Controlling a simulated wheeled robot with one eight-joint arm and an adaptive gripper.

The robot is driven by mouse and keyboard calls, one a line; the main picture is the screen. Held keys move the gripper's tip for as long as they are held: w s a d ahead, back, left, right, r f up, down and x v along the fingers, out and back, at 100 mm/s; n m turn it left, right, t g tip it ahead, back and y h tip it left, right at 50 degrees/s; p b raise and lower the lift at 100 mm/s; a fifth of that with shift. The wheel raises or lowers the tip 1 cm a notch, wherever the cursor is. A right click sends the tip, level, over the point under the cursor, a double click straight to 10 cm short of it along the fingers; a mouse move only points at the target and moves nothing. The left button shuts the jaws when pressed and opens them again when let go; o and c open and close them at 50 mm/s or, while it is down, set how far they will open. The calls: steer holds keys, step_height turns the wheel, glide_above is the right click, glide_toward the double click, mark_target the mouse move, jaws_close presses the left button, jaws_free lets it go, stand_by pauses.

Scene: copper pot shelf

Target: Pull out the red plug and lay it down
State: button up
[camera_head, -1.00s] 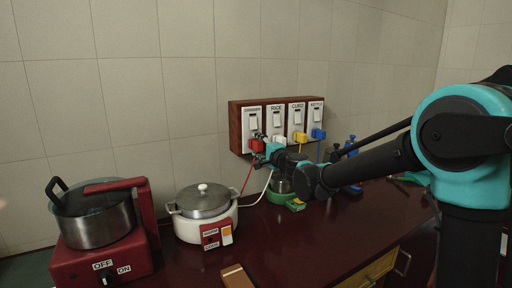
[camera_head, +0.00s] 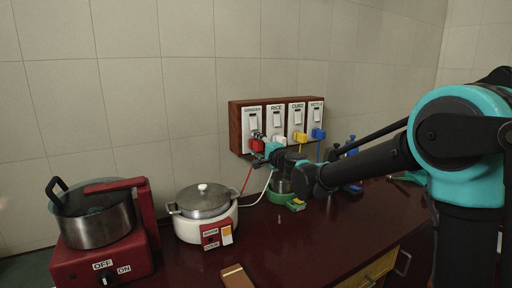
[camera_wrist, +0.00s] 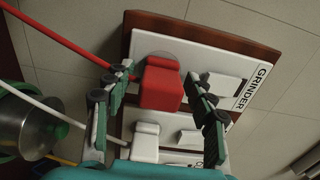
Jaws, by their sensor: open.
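The red plug (camera_head: 256,146) sits in the leftmost socket, labelled GRINDER, on the wooden socket board (camera_head: 235,128). In the wrist view the red plug (camera_wrist: 160,84) lies between the two open fingers of my gripper (camera_wrist: 165,95), with its red cord running off to the upper left. The left finger is close beside the plug; a gap shows between the plug and the right finger. In the head view my gripper (camera_head: 266,153) is at the plug, partly covering it.
White (camera_head: 279,141), yellow (camera_head: 299,137) and blue (camera_head: 318,133) plugs fill the neighbouring sockets. A white cooker (camera_head: 190,228) with a lidded pot and a red stove (camera_head: 75,268) stand left on the dark red counter (camera_head: 285,245). Open counter lies in front of the board.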

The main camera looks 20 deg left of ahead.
mark_target(261, 147)
jaws_close()
stand_by(0.3)
steer(key=shift+s+d, duration=0.1)
steer(key=shift+v, duration=2.85)
steer(key=s+d+f, duration=0.3)
steer(key=f, duration=0.6)
steer(key=s+d+f, duration=0.3)
steer(key=s+f, duration=0.1)
steer(key=f, duration=0.5)
stand_by(1.4)
steer(key=shift+s, duration=0.1)
